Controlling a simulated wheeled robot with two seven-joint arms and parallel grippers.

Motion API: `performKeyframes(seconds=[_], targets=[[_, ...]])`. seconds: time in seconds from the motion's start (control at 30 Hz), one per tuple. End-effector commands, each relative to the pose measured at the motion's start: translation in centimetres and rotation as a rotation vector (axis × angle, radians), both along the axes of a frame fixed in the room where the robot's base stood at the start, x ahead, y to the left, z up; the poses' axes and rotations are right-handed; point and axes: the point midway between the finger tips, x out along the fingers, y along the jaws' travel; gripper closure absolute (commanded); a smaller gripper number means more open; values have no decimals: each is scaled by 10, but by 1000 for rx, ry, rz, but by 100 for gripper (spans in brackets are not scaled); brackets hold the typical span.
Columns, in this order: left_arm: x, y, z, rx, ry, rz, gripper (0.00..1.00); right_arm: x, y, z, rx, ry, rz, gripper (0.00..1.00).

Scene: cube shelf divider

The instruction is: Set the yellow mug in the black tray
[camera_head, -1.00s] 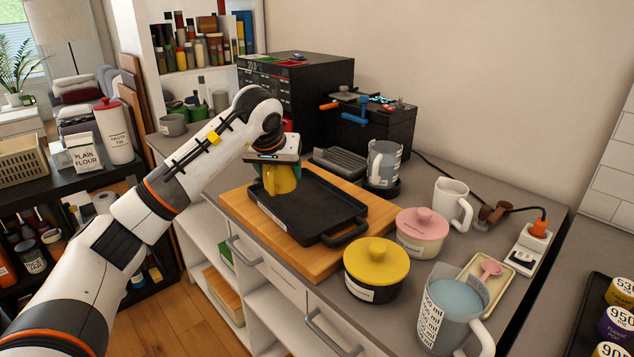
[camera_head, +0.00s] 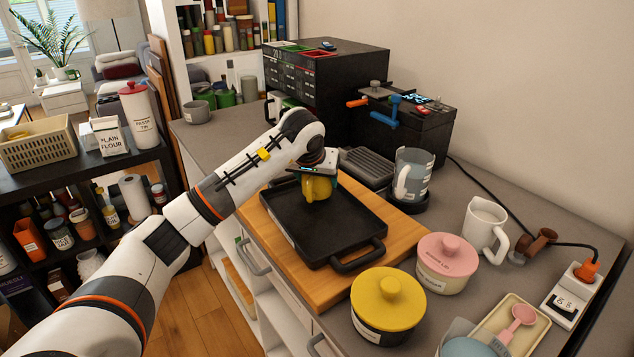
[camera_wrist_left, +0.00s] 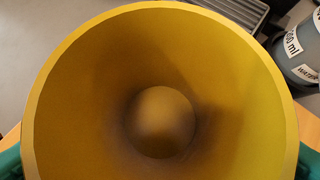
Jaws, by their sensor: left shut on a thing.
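The yellow mug (camera_head: 318,189) hangs below my left gripper (camera_head: 318,176), which is shut on it. In the head view it is over the far part of the black tray (camera_head: 310,230); whether its base touches the tray cannot be told. In the left wrist view I look straight down into the open mug (camera_wrist_left: 163,120), which fills most of the frame, with green fingertip parts at both lower corners. The black tray lies on a wooden board (camera_head: 408,236), its handle facing the near right. My right gripper is not in view.
A yellow-lidded pot (camera_head: 388,300) and a pink-lidded pot (camera_head: 447,262) stand near the board. A clear jug (camera_head: 412,175) stands behind the tray, beside a grey ridged rack (camera_head: 367,167). A white mug (camera_head: 484,226) stands at the right. Most of the tray is bare.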

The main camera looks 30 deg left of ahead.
Motion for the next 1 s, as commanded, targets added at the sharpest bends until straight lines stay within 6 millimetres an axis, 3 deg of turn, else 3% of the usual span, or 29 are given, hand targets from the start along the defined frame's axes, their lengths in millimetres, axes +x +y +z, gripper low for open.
performKeyframes(seconds=[0.13, 0.5, 0.53, 0.63, 1.0], targets=[[0, 0, -13, -2, -3, 0, 63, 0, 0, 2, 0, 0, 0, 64], [0, 0, -18, 1, -3, 0, 63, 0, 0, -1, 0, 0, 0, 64], [0, 0, -18, 0, -1, 0, 27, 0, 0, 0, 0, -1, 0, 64], [0, 0, -17, 0, -1, 0, 11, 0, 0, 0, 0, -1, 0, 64], [-1, 0, -12, 0, -2, -1, 10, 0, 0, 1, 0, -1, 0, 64]])
